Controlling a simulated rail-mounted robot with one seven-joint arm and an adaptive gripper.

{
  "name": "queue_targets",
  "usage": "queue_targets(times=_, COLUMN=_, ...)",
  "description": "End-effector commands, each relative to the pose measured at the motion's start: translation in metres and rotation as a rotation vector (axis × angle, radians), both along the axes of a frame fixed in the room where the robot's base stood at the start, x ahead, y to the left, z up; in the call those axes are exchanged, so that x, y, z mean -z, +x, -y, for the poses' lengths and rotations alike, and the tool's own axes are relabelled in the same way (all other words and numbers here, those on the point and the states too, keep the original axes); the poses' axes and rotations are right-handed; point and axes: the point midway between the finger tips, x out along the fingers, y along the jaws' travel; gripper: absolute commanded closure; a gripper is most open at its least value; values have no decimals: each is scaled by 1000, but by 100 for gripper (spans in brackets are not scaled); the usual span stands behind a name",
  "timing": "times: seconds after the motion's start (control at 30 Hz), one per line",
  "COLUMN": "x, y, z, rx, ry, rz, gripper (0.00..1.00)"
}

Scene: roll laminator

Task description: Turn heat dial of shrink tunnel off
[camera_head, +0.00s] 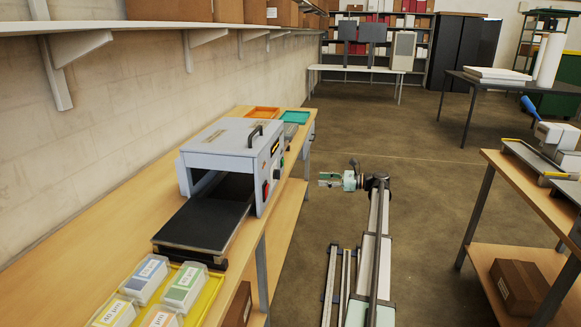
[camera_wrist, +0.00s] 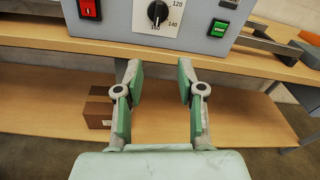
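The shrink tunnel (camera_head: 225,148) is a grey box with a black belt (camera_head: 205,222) on the wall-side bench. In the wrist view its front panel (camera_wrist: 120,15) shows at the top. The black heat dial (camera_wrist: 157,13) sits on a white scale marked 120, 140 and 160, cut off above. A white pointer mark on it seems to point down, near 160. A red switch (camera_wrist: 89,9) is left of the dial and a green START button (camera_wrist: 218,28) is right. My gripper (camera_wrist: 160,80) is open and empty, below and apart from the dial. It also shows right of the tunnel in the head view (camera_head: 324,180).
The wooden bench (camera_head: 125,222) holds a yellow tray (camera_head: 205,295) of labelled boxes at the near end, and orange (camera_head: 262,113) and teal (camera_head: 294,117) trays behind. A cardboard box (camera_wrist: 98,107) is on the lower shelf.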

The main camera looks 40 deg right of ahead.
Motion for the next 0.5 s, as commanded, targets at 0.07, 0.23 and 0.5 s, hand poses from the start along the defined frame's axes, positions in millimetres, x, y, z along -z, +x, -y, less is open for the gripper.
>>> queue_targets(times=0.07, x=-7, y=0, z=0, rx=-11, ry=68, rz=-10, gripper=61)
queue_targets(times=0.23, x=-13, y=-3, z=-4, rx=-28, ry=167, rz=-51, gripper=61)
queue_targets(times=0.5, x=-13, y=6, z=-12, rx=-30, ry=209, rz=-87, gripper=61)
